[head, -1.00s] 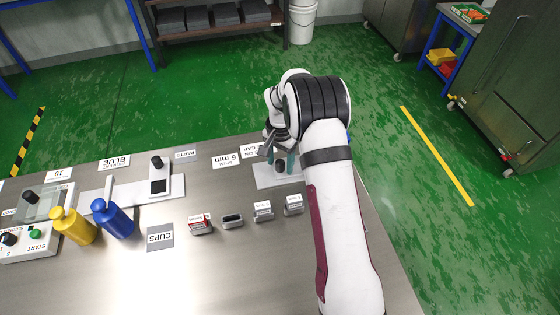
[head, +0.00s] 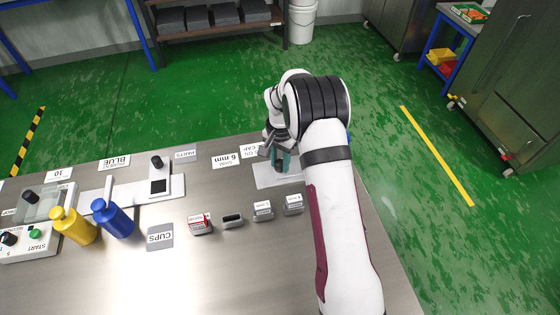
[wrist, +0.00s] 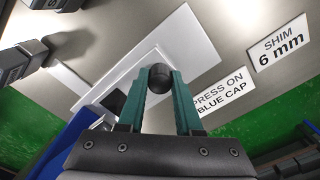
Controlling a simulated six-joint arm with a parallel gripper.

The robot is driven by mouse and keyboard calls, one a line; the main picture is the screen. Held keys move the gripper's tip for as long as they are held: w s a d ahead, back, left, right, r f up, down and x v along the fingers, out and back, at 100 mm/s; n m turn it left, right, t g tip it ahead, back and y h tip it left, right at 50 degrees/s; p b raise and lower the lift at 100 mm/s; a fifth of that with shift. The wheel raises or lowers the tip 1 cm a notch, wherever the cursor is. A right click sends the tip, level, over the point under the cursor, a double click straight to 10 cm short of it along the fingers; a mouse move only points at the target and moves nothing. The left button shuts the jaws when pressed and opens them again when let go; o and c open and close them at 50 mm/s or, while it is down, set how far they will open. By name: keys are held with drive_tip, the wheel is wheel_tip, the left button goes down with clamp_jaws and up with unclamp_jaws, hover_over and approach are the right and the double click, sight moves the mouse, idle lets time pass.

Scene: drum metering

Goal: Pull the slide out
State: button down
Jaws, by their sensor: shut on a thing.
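My gripper (wrist: 160,80) has two teal fingers and is shut on a round black knob (wrist: 160,77) in the wrist view. The knob stands above a white plate fixture (wrist: 185,40) with a black square opening (wrist: 113,100). I take the knob to be the slide's handle, but the slide's body is mostly hidden. In the head view my gripper (head: 281,163) is low over the pale plate (head: 265,178) at the right end of the table, and the fingers hide the knob.
A second fixture (head: 125,192) with a black knob lies to the left. A yellow bottle (head: 75,227) and a blue bottle (head: 115,220) stand at far left. Several small grey blocks (head: 263,211) line the table in front. A "SHIM 6 mm" label (head: 227,160) lies left of my gripper.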

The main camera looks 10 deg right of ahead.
idle(0.9)
drive_tip(key=a, duration=1.2)
drive_tip(key=shift+a, duration=0.35)
drive_tip(key=c, duration=0.6)
unclamp_jaws()
drive_tip(key=shift+d, duration=0.1)
wheel_tip(320, 180, up, 16)
drive_tip(key=shift+f, duration=0.1)
